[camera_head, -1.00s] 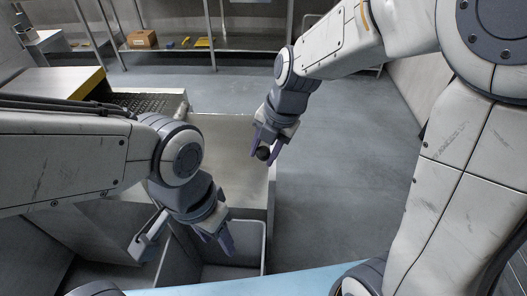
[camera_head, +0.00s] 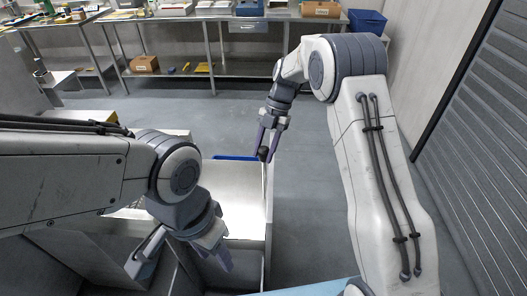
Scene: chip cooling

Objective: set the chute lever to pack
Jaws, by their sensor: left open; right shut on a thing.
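A pale grey lever-like bar (camera_head: 150,243), possibly the chute lever, stands slanted at the lower left beside my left gripper. No label or setting marks can be read on it. My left gripper (camera_head: 220,261) is open and points down over a grey bin (camera_head: 250,275), to the right of that bar and apart from it. My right gripper (camera_head: 267,151) is shut on a small dark round thing (camera_head: 263,153) near the far right edge of the metal surface (camera_head: 240,195). Part of the chute is hidden behind my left arm.
A blue edge (camera_head: 235,157) shows at the far end of the metal surface. The floor between is clear.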

